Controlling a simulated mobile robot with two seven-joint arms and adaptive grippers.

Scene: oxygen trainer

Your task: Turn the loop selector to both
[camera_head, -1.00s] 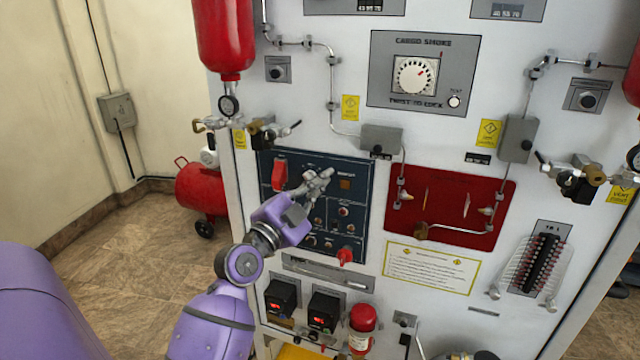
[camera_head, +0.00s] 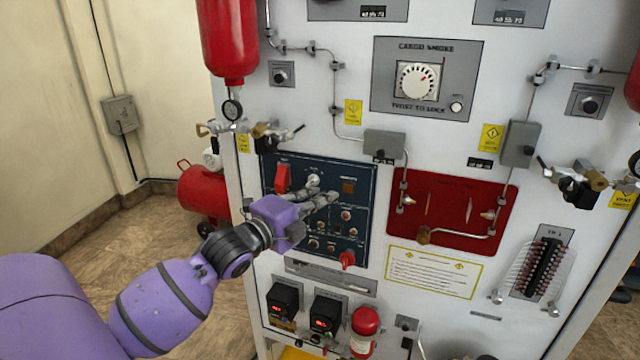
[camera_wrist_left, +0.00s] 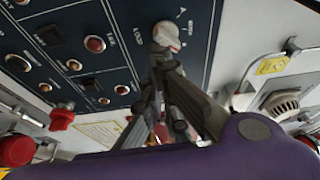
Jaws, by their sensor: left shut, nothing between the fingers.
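The loop selector is a pale grey round knob (camera_head: 313,180) on the dark blue panel (camera_head: 268,215), at its upper middle. In the left wrist view the knob (camera_wrist_left: 167,36) stands just beyond my fingertips, near the printed word LOOP. Which mark it points to cannot be read. My left gripper (camera_head: 331,196) is shut and empty, just below and to the right of the knob in the head view. In the wrist view its fingers (camera_wrist_left: 164,62) converge close to the knob; whether they touch it is unclear. My right gripper is not in view.
A red guarded switch (camera_head: 283,177) sits left of the knob, and a red knob (camera_head: 347,260) is low on the panel. A red recessed panel (camera_head: 458,205) with pipes lies to the right. Valves (camera_head: 268,135) stick out above the blue panel.

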